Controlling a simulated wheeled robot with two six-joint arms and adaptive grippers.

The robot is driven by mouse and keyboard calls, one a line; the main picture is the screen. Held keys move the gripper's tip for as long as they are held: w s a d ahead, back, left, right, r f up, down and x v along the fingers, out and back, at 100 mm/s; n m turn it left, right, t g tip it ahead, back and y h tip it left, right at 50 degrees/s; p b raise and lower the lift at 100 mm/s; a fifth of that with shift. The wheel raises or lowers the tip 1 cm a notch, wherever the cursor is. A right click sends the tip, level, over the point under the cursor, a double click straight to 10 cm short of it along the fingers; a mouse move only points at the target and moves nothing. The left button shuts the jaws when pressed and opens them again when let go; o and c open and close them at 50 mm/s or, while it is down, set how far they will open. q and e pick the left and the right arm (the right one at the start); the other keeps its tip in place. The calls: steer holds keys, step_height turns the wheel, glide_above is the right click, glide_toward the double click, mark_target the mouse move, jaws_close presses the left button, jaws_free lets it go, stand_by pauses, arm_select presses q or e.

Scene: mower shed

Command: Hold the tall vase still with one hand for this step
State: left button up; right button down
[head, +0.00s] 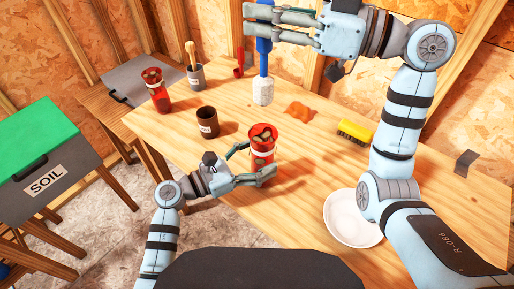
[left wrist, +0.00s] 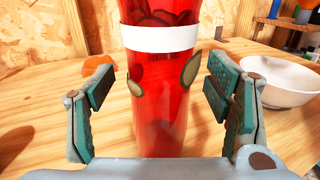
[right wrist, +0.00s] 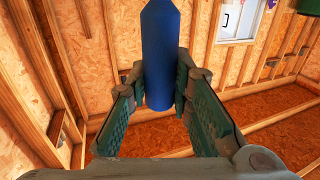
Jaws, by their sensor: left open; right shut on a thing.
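A red vase (head: 262,150) with a white band and leaf marks stands upright on the wooden bench, with brown and green stuff in its mouth. My left gripper (head: 254,163) is open around it, one finger on each side. In the left wrist view the red vase (left wrist: 160,100) stands between the fingers, with gaps showing on both sides. My right gripper (head: 259,22) is shut on the blue handle of a brush (head: 263,92) and holds it upright, pale head down, above the bench. The blue handle (right wrist: 160,50) also shows in the right wrist view.
Another red vase (head: 159,98), a brown cup (head: 207,122) and a grey pot with a brush (head: 196,76) stand left. An orange cloth (head: 299,110), a yellow brush (head: 355,131) and a white bowl (head: 345,222) lie right. A soil bin (head: 45,185) stands beside the bench.

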arm_select(q)
steer(key=c, duration=1.5)
steer(key=o, duration=0.7)
steer(key=shift+c, duration=1.3)
